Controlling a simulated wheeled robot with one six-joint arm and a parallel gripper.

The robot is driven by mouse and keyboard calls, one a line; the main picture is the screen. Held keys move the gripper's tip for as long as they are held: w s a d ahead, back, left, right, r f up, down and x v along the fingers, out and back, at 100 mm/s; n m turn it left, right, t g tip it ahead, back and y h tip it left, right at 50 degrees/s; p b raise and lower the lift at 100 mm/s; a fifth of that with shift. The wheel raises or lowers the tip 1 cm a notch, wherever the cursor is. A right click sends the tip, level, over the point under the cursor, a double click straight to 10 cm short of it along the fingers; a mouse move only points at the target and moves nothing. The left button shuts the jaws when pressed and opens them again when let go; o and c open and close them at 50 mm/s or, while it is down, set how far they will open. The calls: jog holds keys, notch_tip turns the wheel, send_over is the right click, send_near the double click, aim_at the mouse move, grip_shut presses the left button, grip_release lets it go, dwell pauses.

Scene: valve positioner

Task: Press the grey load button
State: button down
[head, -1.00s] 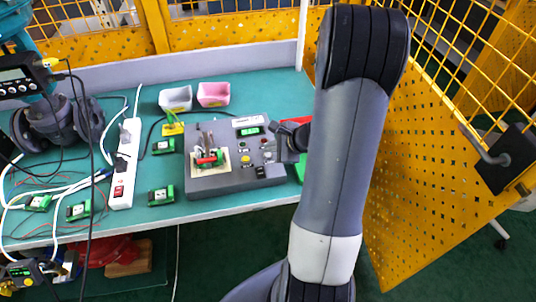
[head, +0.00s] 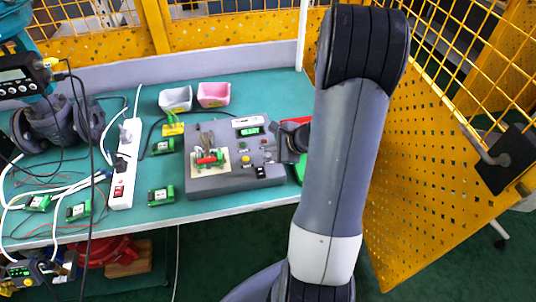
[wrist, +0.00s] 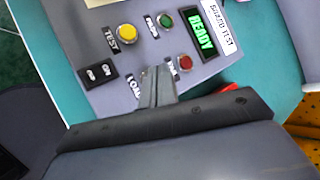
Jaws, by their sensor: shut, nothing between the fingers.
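The grey test box (head: 220,182) sits on the green bench, with its sloped panel facing up. In the wrist view its panel (wrist: 108,67) carries a yellow button (wrist: 126,37) marked TEST, a green button (wrist: 166,20), a red button (wrist: 185,63) and an ON rocker switch (wrist: 99,73). The LOAD label (wrist: 134,88) shows just left of my fingers. The grey load button itself is hidden behind my gripper (wrist: 158,78). My gripper is shut and empty, its tips over the panel between the LOAD label and the red button. I cannot tell whether they touch the button.
The lit display (wrist: 202,34) reads READY. A red and green part (head: 209,158) sits on the box's left side. A grey bin (head: 175,99) and a pink bin (head: 213,95) stand behind. A white power strip (head: 123,165) lies left. Yellow fencing (head: 430,180) rises right.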

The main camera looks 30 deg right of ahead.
jog(key=shift+f, duration=0.1)
dwell(0.4)
jog(key=shift+f+b, duration=0.35)
jog(key=shift+b, duration=0.3)
jog(key=shift+f+b, duration=0.35)
jog(key=shift+b, duration=0.1)
dwell(0.4)
dwell(0.3)
jog(key=shift+r+p, duration=0.5)
jog(key=shift+r, duration=0.3)
jog(key=shift+r+p, duration=1.9)
jog(key=shift+r, duration=0.6)
